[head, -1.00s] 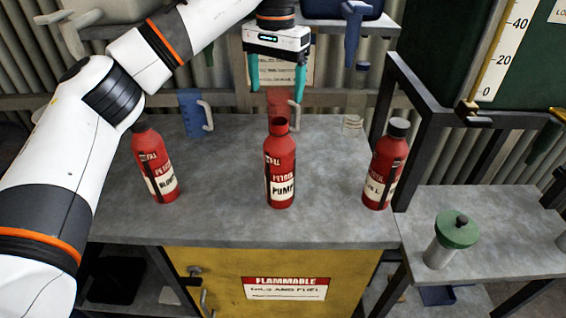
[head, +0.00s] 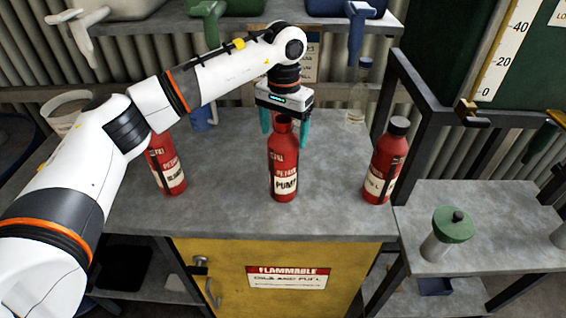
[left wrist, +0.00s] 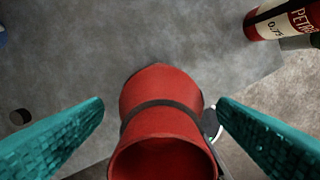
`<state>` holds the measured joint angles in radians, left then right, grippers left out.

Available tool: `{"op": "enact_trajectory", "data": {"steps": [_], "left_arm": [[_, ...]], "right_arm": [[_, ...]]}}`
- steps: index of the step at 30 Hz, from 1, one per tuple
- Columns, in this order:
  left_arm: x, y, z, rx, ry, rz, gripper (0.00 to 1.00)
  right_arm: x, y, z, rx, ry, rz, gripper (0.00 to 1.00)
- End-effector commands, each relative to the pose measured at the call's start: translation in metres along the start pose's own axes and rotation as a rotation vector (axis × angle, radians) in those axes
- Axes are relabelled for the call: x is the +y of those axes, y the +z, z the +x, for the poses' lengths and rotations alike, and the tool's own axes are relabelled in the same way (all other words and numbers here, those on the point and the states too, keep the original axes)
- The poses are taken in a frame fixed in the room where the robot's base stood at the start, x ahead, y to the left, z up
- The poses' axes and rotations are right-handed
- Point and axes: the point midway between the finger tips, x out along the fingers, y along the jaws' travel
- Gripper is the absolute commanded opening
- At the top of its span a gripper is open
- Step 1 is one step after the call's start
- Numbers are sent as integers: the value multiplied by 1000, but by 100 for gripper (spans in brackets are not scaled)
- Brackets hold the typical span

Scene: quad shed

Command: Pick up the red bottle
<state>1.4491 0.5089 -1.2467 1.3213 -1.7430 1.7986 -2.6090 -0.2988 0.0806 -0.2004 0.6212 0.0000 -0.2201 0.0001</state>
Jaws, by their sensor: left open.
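Three red bottles stand upright on the grey bench: a left one (head: 167,165) partly hidden by my arm, a middle one (head: 284,172) labelled PUMP, and a right one (head: 382,165) with a black cap. My left gripper (head: 285,132) points down at the top of the middle bottle, open, a finger showing on each side. In the left wrist view a red open-topped body with a dark band (left wrist: 162,105) sits between the teal fingers, apart from both. My right gripper is not in view.
A blue mug (head: 203,115) is half hidden behind my arm. A black frame (head: 410,100) rises right of the right bottle, beside a side table with a green-lidded jar (head: 452,232). The bench front (head: 250,222) is clear.

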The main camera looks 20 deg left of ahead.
Motion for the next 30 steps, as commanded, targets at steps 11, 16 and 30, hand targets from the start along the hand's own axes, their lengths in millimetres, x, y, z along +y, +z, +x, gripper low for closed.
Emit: {"op": "enact_trajectory", "data": {"steps": [11, 16, 30], "left_arm": [[0, 0, 0, 0, 0, 0, 39], [0, 0, -1, -1, 0, 0, 13], [-1, 1, -43, -6, 1, 0, 13]], "right_arm": [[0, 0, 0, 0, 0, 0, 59], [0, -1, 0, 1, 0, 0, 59], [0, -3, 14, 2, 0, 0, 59]]}}
